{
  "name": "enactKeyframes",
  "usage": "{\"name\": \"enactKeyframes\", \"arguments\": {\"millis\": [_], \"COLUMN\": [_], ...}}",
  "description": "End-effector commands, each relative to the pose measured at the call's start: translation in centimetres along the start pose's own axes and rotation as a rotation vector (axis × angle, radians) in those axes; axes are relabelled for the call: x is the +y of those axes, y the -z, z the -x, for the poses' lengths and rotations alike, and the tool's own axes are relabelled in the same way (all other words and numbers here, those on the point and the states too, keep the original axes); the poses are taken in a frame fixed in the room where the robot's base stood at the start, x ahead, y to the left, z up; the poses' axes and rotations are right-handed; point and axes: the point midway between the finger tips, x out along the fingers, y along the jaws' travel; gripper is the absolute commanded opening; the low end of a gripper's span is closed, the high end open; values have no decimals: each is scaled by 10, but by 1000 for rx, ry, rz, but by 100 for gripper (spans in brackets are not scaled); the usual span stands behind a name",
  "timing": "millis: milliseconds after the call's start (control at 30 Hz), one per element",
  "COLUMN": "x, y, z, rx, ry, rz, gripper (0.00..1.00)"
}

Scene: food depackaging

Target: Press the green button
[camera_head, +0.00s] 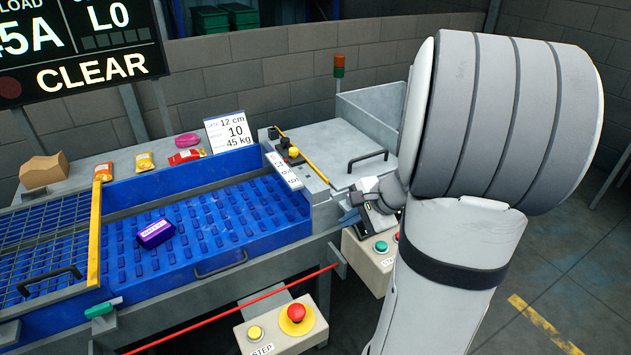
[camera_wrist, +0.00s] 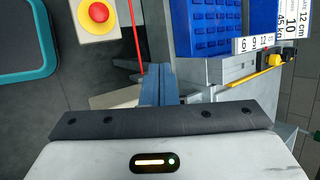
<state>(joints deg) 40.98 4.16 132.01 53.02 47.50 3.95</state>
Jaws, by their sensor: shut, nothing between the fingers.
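The green button (camera_head: 381,246) sits on a beige control box (camera_head: 366,262) on the front of the machine, in the head view. A red button (camera_head: 396,237) beside it is partly hidden by my arm. My gripper (camera_head: 349,217) is just above and left of the green button, its fingers shut and empty, apart from the button as far as I can tell. In the wrist view the closed fingers (camera_wrist: 158,85) point away from the camera. The green button does not show there; a beige surface shows beside the fingers.
A beige STEP box (camera_head: 262,346) with a yellow button (camera_head: 255,332) and a red mushroom button (camera_head: 296,313) stands left. A red cord (camera_head: 235,308) runs along the front. A purple package (camera_head: 155,232) lies on the blue bed (camera_head: 270,237). The grey machine lid (camera_head: 335,150) is behind my gripper.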

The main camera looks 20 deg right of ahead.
Motion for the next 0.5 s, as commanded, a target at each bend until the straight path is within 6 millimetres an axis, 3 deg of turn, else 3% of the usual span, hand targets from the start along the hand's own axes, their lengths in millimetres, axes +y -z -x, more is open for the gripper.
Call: {"name": "enactKeyframes", "arguments": {"millis": [33, 100, 200, 333, 500], "x": [0, 1, 6, 11, 12], "y": [29, 62, 96, 118, 123], "z": [6, 12, 18, 23, 24], "rx": [18, 41, 66, 84, 88], "ry": [51, 119, 191, 240, 251], "rz": [-132, -277, -425, -517, -538], "gripper": [0, 0, 0, 0, 0]}}
